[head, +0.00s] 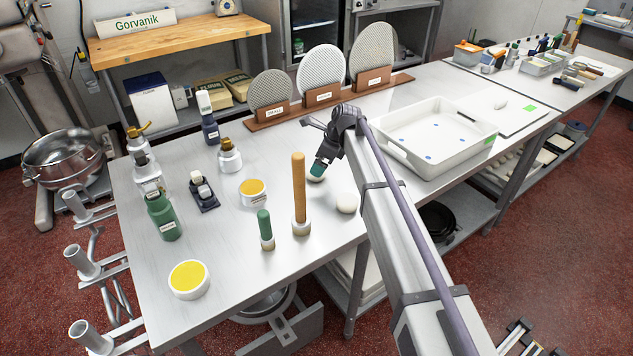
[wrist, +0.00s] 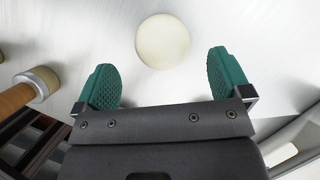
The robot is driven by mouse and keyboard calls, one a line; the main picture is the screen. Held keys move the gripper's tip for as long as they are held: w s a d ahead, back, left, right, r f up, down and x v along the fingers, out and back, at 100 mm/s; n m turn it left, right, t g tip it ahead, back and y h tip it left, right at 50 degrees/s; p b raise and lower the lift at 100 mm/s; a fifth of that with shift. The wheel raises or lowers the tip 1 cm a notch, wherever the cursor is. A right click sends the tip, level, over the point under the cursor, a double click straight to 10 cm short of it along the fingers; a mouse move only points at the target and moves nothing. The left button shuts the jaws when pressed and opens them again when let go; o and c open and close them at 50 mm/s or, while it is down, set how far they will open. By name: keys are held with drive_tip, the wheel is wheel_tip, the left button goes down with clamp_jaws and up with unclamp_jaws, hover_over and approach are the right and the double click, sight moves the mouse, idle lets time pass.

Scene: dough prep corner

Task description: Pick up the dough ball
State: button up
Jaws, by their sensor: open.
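Two pale round dough balls show in the head view. One dough ball (head: 346,203) sits on the steel table, left of my arm. A second one (head: 316,178) is partly hidden behind my gripper (head: 318,168). In the wrist view a single cream dough ball (wrist: 163,41) lies on the table, just beyond the fingertips and roughly centred between them. I cannot tell for sure which of the two it is. My gripper (wrist: 163,75) has green ridged fingers, spread wide and empty, with no visible contact with the ball.
A wooden-handled tool (head: 299,190) stands close by, left of the balls; a green-handled one (head: 265,230) is beside it. A white tub (head: 395,155) stands to the right. Bottles and yellow-topped dishes (head: 188,280) occupy the left. Labelled discs (head: 322,75) line the back.

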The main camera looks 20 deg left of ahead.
drive_tip(key=b+x, duration=0.4)
drive_tip(key=shift+w+d+f, duration=0.1)
drive_tip(key=shift+w+f, duration=0.05)
drive_tip(key=shift+f, duration=0.25)
drive_tip(key=shift+a+f+b, duration=0.2)
drive_tip(key=shift+f+b, duration=0.1)
drive_tip(key=shift+b, duration=0.15)
drive_tip(key=shift+r, duration=0.3)
drive_tip(key=c, duration=1)
drive_tip(key=shift+p, duration=0.3)
drive_tip(key=shift+c, duration=0.2)
wheel_tip(320, 180, up, 15)
drive_tip(key=p, duration=1.5)
